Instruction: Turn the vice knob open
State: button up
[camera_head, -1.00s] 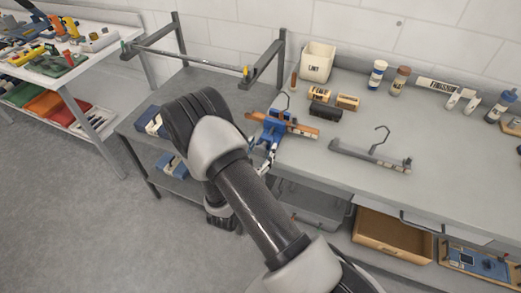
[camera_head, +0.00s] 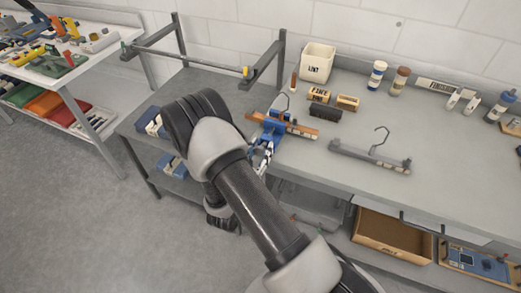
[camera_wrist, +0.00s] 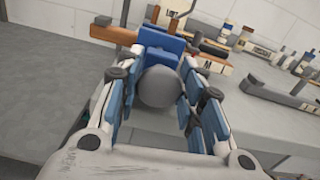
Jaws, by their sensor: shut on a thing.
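The blue vice (camera_head: 273,123) stands at the front edge of the grey workbench, with a brown wooden hanger with a metal hook (camera_head: 300,130) lying across it. In the wrist view the blue vice body (camera_wrist: 160,47) is just beyond a round grey knob (camera_wrist: 160,88). My gripper (camera_head: 262,153) is at the front of the vice. In the wrist view its blue-padded fingers lie on both sides of the knob, shut on it. The fingers' contact spots are partly hidden by the knob and finger links.
A grey hanger (camera_head: 370,157) lies on the bench to the right. A dark block (camera_head: 325,111), small labelled boxes (camera_head: 347,102) and a white bin (camera_head: 318,62) stand behind the vice. A metal rail frame (camera_head: 262,70) rises at the bench's left.

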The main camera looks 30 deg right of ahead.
aim_at(260, 147)
jog(key=shift+n+p, duration=0.85)
jog(key=shift+n, duration=1.65)
jog(key=shift+f, duration=0.1)
jog(key=o, duration=1.1)
jog(key=shift+c, duration=0.2)
notch_tip(260, 147, up, 10)
jog(key=shift+r, duration=0.1)
jog(key=shift+a, duration=0.1)
